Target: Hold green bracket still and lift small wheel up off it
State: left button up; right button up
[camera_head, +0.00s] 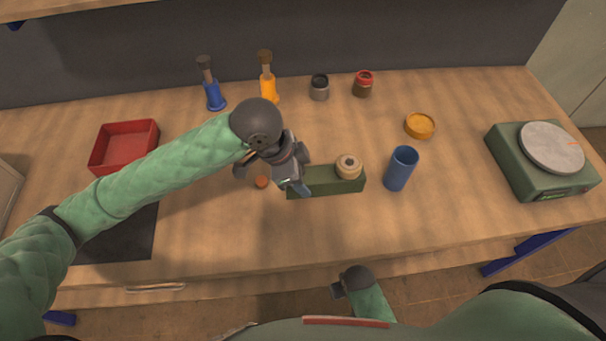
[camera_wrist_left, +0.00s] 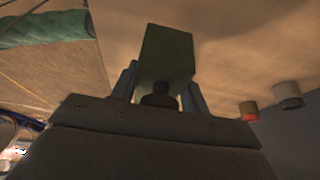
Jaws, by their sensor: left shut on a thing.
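The green bracket (camera_head: 325,184) lies lengthwise on the table, just right of the middle of the head view. The small wheel (camera_head: 348,166), tan with a dark centre, sits on top of its right end. My left gripper (camera_head: 297,187) is shut on the bracket's left end. The left wrist view shows the bracket (camera_wrist_left: 168,52) between the two blue fingers, with a dark round part near its close end. The wheel cannot be made out there. My right gripper (camera_head: 347,284) hangs below the table's front edge, apart from both; its fingers are not clear.
A blue cup (camera_head: 401,169) stands close right of the bracket, with a yellow round dish (camera_head: 419,125) behind it. A green scale (camera_head: 543,177) is far right. A red tray (camera_head: 125,146) is left. Bottles and jars line the back. The table in front of the bracket is clear.

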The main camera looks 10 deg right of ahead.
pick_arm(q)
jog(key=shift+w+a+f+b, duration=0.15)
jog(key=shift+w+a+f, duration=0.6)
jog(key=shift+a+f, duration=0.85)
jog(key=shift+w+a+f+b, duration=0.15)
jog(key=shift+w+a+f, duration=0.65)
jog(key=shift+a+f, duration=0.8)
jog(key=shift+w+a+f+b, duration=0.15)
jog(key=shift+w+a+f, duration=0.6)
jog(key=shift+a+f, duration=0.8)
jog(key=shift+a, duration=0.2)
jog(key=shift+f, duration=0.25)
jog(key=o, duration=1.3)
jog(key=shift+o, duration=0.2)
jog(key=c, duration=1)
jog(key=shift+o, duration=0.2)
